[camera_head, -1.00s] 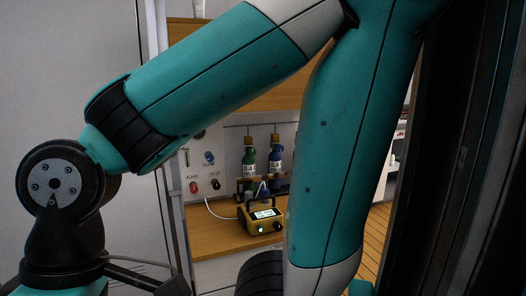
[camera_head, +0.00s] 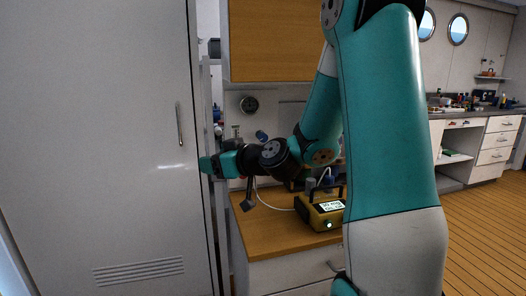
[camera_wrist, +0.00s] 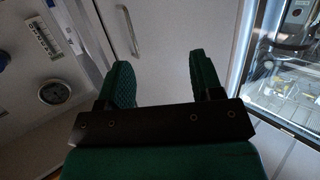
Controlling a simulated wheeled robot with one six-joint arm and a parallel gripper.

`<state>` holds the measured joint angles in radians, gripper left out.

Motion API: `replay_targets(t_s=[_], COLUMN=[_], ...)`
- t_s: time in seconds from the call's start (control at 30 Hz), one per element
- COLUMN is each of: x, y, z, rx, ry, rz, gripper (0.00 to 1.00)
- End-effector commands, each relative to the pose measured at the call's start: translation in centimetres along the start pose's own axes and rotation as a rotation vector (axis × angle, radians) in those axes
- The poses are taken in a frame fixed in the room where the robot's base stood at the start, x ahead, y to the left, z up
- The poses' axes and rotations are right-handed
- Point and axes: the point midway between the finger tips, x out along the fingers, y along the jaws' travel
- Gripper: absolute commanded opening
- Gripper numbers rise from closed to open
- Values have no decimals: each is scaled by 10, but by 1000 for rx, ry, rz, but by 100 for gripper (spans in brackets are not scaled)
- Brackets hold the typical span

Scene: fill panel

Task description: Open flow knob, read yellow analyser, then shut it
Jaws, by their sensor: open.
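The yellow analyser (camera_head: 318,218) sits on the wooden counter with its screen lit; the text is too small to read surely. A blue knob (camera_head: 261,135) shows on the pale panel behind the counter; I cannot tell whether it is the flow knob. A blue part (camera_wrist: 3,58) also shows at the left edge of the wrist view. My gripper (camera_head: 204,165) is left of the panel, pointing left near the white door. In the wrist view my gripper (camera_wrist: 163,78) is open, with nothing between its green fingers. My arm hides part of the panel.
A round gauge (camera_head: 249,104) is on the panel and a scale strip (camera_wrist: 44,38) shows in the wrist view. The white door (camera_head: 100,150) stands close by my gripper. The wooden floor (camera_head: 480,240) at right is clear.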

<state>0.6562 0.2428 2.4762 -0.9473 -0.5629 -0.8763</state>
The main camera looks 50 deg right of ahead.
Motion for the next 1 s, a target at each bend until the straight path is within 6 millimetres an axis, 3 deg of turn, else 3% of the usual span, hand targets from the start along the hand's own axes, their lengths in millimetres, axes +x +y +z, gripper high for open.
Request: replay_targets(t_s=[0.03, 0.1, 0.23, 0.33, 0.47, 1.0], x=[-5, -20, -49, -60, -56, 17], y=[48, 100, 161, 180, 189, 241], z=[18, 26, 40, 43, 38, 16], rx=[3, -15, -40, -50, -55, -57], ry=[52, 113, 163, 174, 176, 176], rz=[142, 319, 547, 624, 643, 637], gripper=[60, 60, 60, 60, 60, 60])
